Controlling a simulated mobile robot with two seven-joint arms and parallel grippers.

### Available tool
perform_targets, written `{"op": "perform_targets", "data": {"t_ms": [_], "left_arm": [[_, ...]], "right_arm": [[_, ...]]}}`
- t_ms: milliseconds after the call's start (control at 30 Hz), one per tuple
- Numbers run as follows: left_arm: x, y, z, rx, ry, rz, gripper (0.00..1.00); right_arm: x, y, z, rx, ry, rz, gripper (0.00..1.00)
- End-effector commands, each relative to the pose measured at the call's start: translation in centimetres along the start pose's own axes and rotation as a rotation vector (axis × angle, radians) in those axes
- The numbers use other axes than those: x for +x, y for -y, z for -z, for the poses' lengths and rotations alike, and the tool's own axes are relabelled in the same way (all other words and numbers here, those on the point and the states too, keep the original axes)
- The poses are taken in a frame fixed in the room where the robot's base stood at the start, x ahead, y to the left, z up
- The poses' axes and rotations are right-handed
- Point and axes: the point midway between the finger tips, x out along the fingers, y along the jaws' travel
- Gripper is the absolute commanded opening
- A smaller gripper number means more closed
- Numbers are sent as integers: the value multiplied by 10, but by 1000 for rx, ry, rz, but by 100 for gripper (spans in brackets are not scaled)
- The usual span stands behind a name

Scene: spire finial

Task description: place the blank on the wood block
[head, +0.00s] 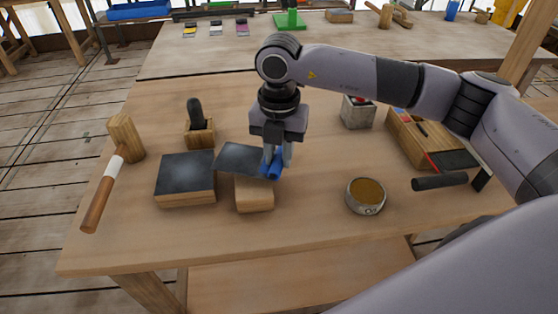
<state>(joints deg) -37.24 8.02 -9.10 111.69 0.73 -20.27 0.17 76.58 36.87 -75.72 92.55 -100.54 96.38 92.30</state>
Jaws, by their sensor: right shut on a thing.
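The blank, a thin dark grey sheet (238,158), is in my right gripper (273,166), which is shut on its right edge. Blue parts show at the fingertips. The sheet lies roughly flat over the back of the small wood block (254,197) and sticks out past it to the left. I cannot tell whether the sheet touches the block or hangs just above it. The block's front top and front face are bare. My left gripper is not in view.
Left of the block is a wooden base with a dark slab (186,176). A mallet (112,170) lies at the left, and a holder with a dark-handled tool (199,130) stands behind. A round tin (366,195) and a wooden tool box (420,145) are at the right.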

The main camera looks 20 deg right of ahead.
Motion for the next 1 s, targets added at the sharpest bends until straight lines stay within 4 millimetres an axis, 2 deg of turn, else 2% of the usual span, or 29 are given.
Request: {"op": "perform_targets", "data": {"t_ms": [100, 167, 533, 567, 633, 1000], "left_arm": [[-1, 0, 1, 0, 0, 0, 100], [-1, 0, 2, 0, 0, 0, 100], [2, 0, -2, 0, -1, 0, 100], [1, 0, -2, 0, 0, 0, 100], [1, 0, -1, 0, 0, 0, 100], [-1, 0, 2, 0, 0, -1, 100]], "right_arm": [[19, 1, 0, 2, -2, 3, 0], [25, 0, 0, 1, 0, 0, 0], [31, 0, 0, 0, 1, -1, 0], [32, 0, 0, 0, 0, 1, 28], [30, 0, 0, 0, 0, 1, 51], [26, 0, 0, 0, 0, 1, 51]]}}
